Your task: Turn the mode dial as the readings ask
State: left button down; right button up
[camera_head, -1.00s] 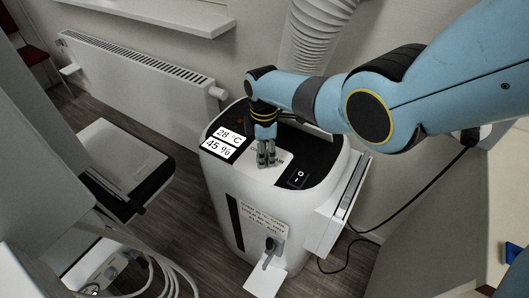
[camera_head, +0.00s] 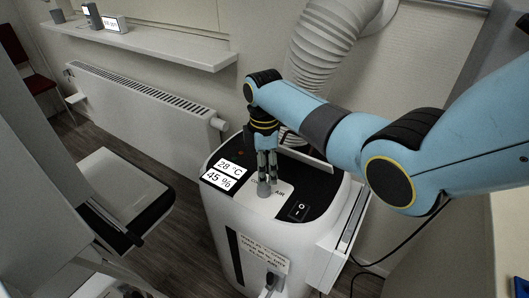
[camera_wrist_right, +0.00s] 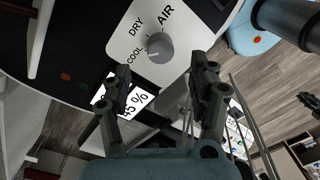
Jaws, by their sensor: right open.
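The mode dial (camera_wrist_right: 159,47) is a grey round knob on a white panel marked COOL, DRY and AIR. A small light mark sits on its lower-left side, toward COOL. The portable air unit (camera_head: 235,222) carries it on top, and its display (camera_head: 222,174) reads 28 °C and 45 %. My left gripper is not in view.
A power switch (camera_head: 299,209) sits right of the panel. A notice (camera_head: 263,252) on the unit's front is too small to read. A white hose (camera_head: 325,45) rises behind. A radiator (camera_head: 140,105) and a shelf (camera_head: 150,42) with small devices are at the left.

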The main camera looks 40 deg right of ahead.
notch_tip(320, 180, up, 5)
jog(key=shift+w+r, duration=0.1)
dwell(0.6)
